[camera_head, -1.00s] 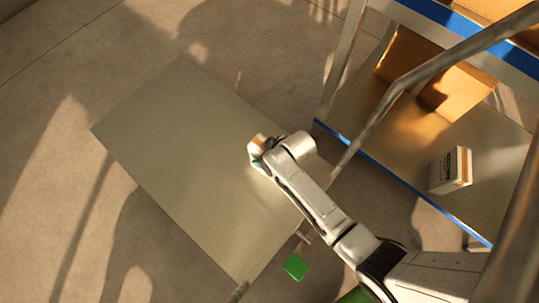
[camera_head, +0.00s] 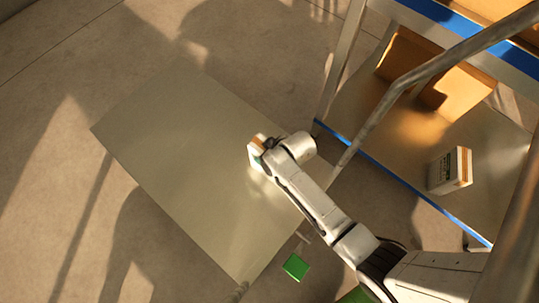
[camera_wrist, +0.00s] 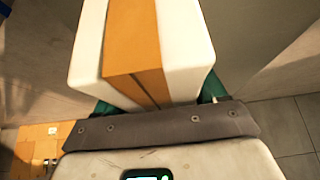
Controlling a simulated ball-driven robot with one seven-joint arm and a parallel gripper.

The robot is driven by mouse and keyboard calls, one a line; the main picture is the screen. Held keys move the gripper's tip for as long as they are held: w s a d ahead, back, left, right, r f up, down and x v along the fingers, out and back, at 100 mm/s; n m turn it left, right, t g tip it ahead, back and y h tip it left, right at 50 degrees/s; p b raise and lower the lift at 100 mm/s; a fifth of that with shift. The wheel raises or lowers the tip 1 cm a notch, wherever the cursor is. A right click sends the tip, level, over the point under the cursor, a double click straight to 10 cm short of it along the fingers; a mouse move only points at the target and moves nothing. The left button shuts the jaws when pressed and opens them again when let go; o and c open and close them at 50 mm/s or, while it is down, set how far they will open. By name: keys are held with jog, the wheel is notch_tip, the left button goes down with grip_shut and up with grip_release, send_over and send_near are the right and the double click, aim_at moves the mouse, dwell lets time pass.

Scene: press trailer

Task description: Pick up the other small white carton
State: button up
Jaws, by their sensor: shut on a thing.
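A small white carton (camera_wrist: 185,45) with an orange-brown band fills the upper middle of the wrist view, between the green fingers of my gripper (camera_wrist: 155,105). My gripper is shut on it. In the head view my gripper (camera_head: 256,158) is over the grey-green flat surface, and a bit of the held carton (camera_head: 257,141) shows at its end. Another small white carton (camera_head: 450,171) with dark print and an orange stripe stands upright on the shelf at the right, apart from my gripper.
The flat surface (camera_head: 165,130) is otherwise bare. The blue-edged shelf (camera_head: 395,150) at the right also holds open brown cardboard boxes (camera_head: 408,56). A metal rail (camera_head: 400,85) crosses in front of the shelf. A green square (camera_head: 295,267) lies below the surface's edge.

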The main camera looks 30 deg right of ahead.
grip_shut()
jog(key=shift+w+r, duration=0.1)
jog(key=shift+r, duration=0.05)
